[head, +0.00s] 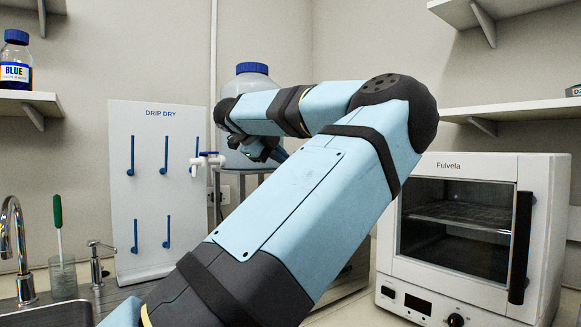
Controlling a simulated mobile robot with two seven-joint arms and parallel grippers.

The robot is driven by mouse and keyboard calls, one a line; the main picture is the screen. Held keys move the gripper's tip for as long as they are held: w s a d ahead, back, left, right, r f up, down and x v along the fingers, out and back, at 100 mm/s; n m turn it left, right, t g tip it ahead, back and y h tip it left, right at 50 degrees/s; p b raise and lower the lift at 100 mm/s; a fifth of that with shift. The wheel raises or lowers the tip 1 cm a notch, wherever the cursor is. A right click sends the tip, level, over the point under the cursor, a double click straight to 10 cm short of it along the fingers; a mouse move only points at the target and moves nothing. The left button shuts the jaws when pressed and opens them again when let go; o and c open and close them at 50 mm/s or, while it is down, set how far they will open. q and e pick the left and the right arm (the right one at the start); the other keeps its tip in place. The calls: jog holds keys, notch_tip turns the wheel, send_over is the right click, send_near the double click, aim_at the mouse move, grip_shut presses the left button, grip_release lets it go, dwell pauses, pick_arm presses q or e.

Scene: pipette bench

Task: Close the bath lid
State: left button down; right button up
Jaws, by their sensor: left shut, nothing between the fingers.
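No bath lid can be made out in the head view; my left arm crosses the middle and hides much of the bench behind it. My left gripper (264,153) is at the end of that arm, in front of the large carboy, small and partly in shadow. It is shut with nothing visible in it. A dark-edged metal body (352,272) shows only in part behind my forearm, and I cannot tell whether it belongs to the bath. My right gripper is out of view.
A white Fulvela oven (447,165) stands at the right, its door shut. A blue-capped carboy (252,76) with a tap is behind my gripper. A drip-dry board (160,215), tap (14,235), soap pump (96,262) and beaker with brush (62,277) are at the left. Shelves (520,108) overhang the right.

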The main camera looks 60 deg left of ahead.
pick_arm(q)
jog(key=w+r+n+g+h+p, duration=0.1)
jog(key=w+r+n+g+p, duration=0.65)
jog(key=n+p, duration=0.7)
jog(key=f+n, duration=0.1)
jog(key=f, duration=0.3)
jog(key=w+f+n+g+b, duration=0.1)
jog(key=f, duration=0.3)
jog(key=f+n, duration=0.1)
jog(key=f, duration=0.4)
jog(key=shift+w+d+n+g+b, duration=0.25)
jog(key=shift+w+d+b, duration=0.05)
jog(key=shift+w+b, duration=0.05)
jog(key=shift+s+f, duration=0.15)
jog(key=shift+f, duration=0.35)
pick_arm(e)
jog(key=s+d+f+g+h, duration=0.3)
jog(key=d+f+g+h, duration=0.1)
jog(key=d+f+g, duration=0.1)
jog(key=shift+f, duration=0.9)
